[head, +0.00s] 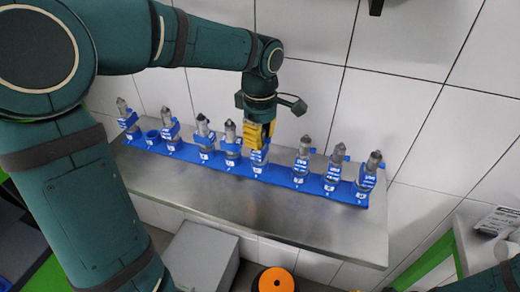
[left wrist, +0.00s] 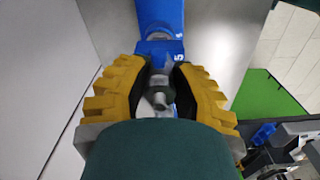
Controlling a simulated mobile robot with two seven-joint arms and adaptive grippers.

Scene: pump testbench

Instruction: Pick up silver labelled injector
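Several grey-silver injectors with blue white-lettered labels stand upright in a long blue rack (head: 285,178) on a steel bench. My left gripper (head: 259,146), with yellow fingers, points down over the rack, right of the middle. It hides most of the injector (head: 258,157) beneath it. In the left wrist view, the yellow fingers (left wrist: 162,88) are on either side of a grey injector (left wrist: 158,92) with a blue label. I cannot tell whether the pads press on it. The labels' wording is too small to read surely. My right gripper is not in view.
Neighbouring injectors stand close on both sides, one to the left (head: 230,138) and one to the right (head: 303,156). One blue holder (head: 152,139) near the left end looks empty. The steel bench (head: 225,205) is clear in front of the rack. A white tiled wall (head: 400,110) rises behind.

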